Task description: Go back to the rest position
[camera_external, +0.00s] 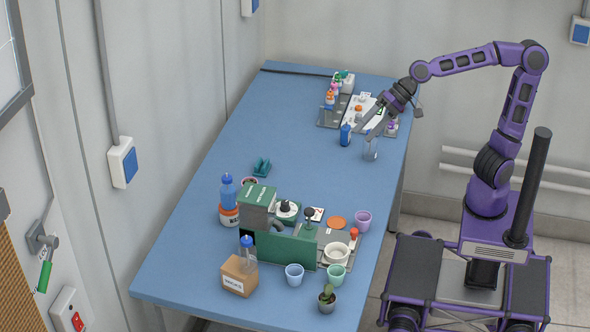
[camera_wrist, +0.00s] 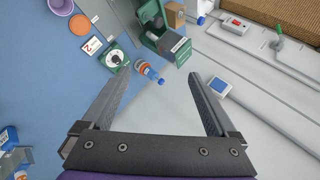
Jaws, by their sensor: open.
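My gripper (camera_external: 368,130) hangs over the far right part of the blue table, with its fingers pointing down and left. In the wrist view my gripper (camera_wrist: 159,78) has its two dark fingers spread wide with nothing between them.
A grey tray (camera_external: 331,115) with small bottles stands at the far end.

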